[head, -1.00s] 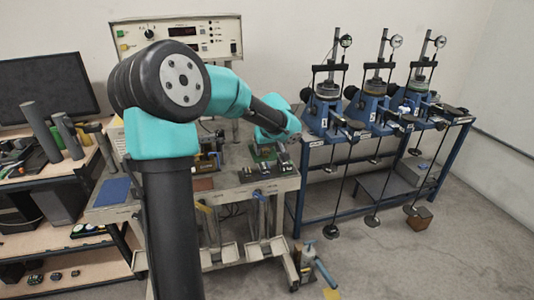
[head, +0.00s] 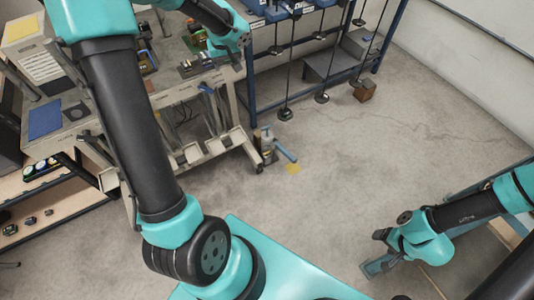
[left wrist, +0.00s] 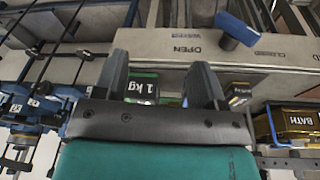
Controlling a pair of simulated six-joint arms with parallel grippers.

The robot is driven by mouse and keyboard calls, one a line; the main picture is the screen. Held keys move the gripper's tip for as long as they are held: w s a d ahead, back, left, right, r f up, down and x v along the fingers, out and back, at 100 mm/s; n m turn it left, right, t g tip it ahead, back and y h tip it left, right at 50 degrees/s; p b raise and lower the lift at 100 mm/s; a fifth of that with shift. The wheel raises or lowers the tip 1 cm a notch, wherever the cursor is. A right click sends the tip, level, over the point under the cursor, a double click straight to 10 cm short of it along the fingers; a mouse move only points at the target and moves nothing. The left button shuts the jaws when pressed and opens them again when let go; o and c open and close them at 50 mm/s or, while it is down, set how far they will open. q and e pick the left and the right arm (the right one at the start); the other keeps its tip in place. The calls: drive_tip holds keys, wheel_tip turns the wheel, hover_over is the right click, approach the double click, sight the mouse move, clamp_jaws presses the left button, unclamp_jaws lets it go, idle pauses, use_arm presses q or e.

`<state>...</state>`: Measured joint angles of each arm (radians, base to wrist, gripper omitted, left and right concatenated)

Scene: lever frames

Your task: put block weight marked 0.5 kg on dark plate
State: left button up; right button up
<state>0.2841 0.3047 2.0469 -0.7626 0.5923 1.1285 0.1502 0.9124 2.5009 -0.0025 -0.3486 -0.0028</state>
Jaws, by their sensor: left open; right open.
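In the left wrist view my left gripper (left wrist: 160,66) is open and empty. Beyond its two fingers is a green-edged block marked 1 kg (left wrist: 143,88). To the right lies another labelled block (left wrist: 239,95), its mark too small to read. In the head view small dark blocks (head: 195,67) sit on the bench; I cannot tell which is marked 0.5 kg. Dark discs hang on rods from the blue frame, one low (head: 285,114) and one beside it (head: 322,97); I cannot tell if one is the dark plate. My right gripper (head: 374,252) is open, low right.
The grey bench (head: 165,95) stands upper left with a blue pad (head: 45,118) on it. A blue-handled tool (head: 285,150) and a yellow floor patch (head: 293,169) are near its foot. A brown box (head: 364,91) lies by the blue frame. The middle floor is clear.

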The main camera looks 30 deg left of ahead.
use_arm(q)
drive_tip(key=s+d+f+m+g+h, duration=0.1)
drive_tip(key=s+d+f+m+h, duration=0.25)
drive_tip(key=d+f, duration=0.8)
drive_tip(key=s+d+f+m+h, duration=0.2)
drive_tip(key=s+d+f, duration=0.3)
drive_tip(key=d+f, duration=0.7)
drive_tip(key=s+d+f+m, duration=0.2)
drive_tip(key=s+d+f, duration=0.1)
drive_tip(key=s+f, duration=0.3)
drive_tip(key=shift+s+d+f, duration=0.2)
drive_tip(key=shift+s, duration=1.05)
